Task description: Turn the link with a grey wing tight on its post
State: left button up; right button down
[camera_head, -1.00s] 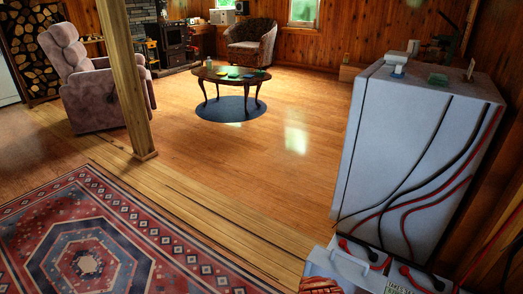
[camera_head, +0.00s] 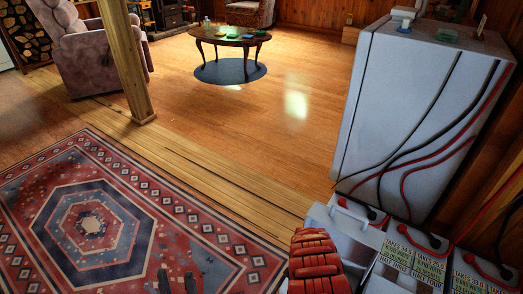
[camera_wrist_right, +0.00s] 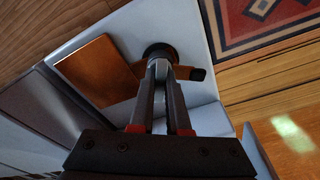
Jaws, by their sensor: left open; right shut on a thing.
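In the right wrist view, my right gripper (camera_wrist_right: 160,75) is shut on a small grey wing (camera_wrist_right: 158,69). The wing sits at a dark round post (camera_wrist_right: 159,50) on a pale top surface. A dark link (camera_wrist_right: 197,74) reaches out to the right from behind the fingers; my fingers hide part of it, so I cannot tell how tight it sits. In the head view, the dark fingertips of my left gripper (camera_head: 177,280) show at the bottom edge over the rug, apart and empty. My right gripper is not seen in the head view.
A tall pale cabinet (camera_head: 415,115) with black and red cables stands at the right. Labelled battery boxes (camera_head: 428,262) stand before it, with a red ridged thing (camera_head: 317,262) beside them. A brown panel (camera_wrist_right: 98,70) lies near the post.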

jog(key=shift+s+a+f, duration=0.15)
jog(key=shift+s+f, duration=0.2)
jog(key=c, duration=0.8)
grip_release()
jog(key=shift+r, duration=0.15)
jog(key=shift+r+p, duration=0.5)
jog(key=shift+p, duration=0.35)
jog(key=r+p, duration=0.4)
jog(key=r, duration=0.1)
jog(key=r+p, duration=0.3)
jog(key=shift+w, duration=0.25)
jog(key=shift+f, duration=0.1)
